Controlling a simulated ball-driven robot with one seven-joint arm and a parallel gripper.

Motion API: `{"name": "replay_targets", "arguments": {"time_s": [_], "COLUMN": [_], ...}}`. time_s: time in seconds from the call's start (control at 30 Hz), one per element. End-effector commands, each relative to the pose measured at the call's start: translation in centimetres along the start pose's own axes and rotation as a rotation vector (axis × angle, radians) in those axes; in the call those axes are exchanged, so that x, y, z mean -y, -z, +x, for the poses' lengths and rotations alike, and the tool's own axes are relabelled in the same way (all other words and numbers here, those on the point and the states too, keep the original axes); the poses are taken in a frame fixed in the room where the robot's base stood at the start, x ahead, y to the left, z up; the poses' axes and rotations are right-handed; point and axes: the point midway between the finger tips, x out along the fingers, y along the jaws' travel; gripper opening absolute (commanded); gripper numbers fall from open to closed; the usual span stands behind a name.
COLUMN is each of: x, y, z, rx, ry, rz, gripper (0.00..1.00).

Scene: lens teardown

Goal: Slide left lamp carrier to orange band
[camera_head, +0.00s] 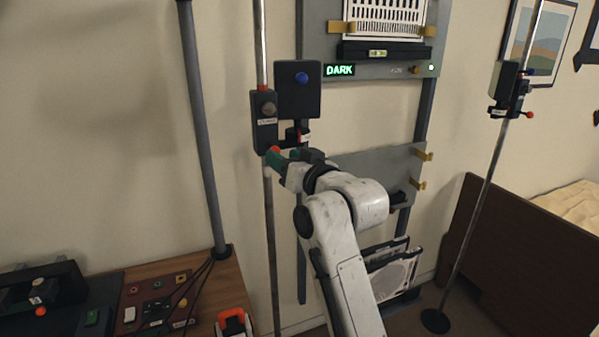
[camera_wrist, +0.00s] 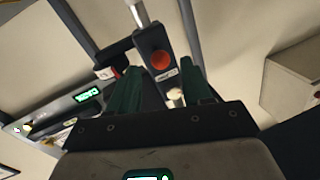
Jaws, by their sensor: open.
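The left lamp carrier (camera_head: 264,122) is a dark block with a round grey knob and a pale label, on a thin upright pole. A dark lamp box (camera_head: 298,92) with a blue knob is beside it. A small red-orange mark (camera_head: 263,88) shows on the pole at the carrier's top; I cannot tell whether it is the orange band. My gripper (camera_head: 274,160) is at the carrier's lower end, beside an orange knob. In the wrist view the carrier (camera_wrist: 152,42), with its orange knob, lies between my open green fingers (camera_wrist: 163,82); contact is unclear.
A panel with a lit DARK sign (camera_head: 339,70) stands behind. Brass clips (camera_head: 420,154) stick out from a grey plate below it. A second carrier (camera_head: 503,90) is on the right pole (camera_head: 480,205). A wooden bench (camera_head: 205,290) with controls and cables is at lower left.

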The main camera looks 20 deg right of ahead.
Motion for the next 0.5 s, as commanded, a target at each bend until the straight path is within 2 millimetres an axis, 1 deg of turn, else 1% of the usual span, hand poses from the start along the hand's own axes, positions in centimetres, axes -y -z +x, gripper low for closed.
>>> {"name": "replay_targets", "arguments": {"time_s": [0.03,0.2,0.33,0.5], "x": [-0.1,0.0,0.0,0.0], "y": [-0.3,-0.2,-0.1,-0.1], "z": [-1.0,-3.7,-5.0,-5.8], "rx": [-0.001,-0.001,0.0,0.0], "ry": [0.0,0.0,0.0,0.0], "rz": [0.0,0.0,0.001,0.001], "gripper": [0.49,0.49,0.49,0.49]}}
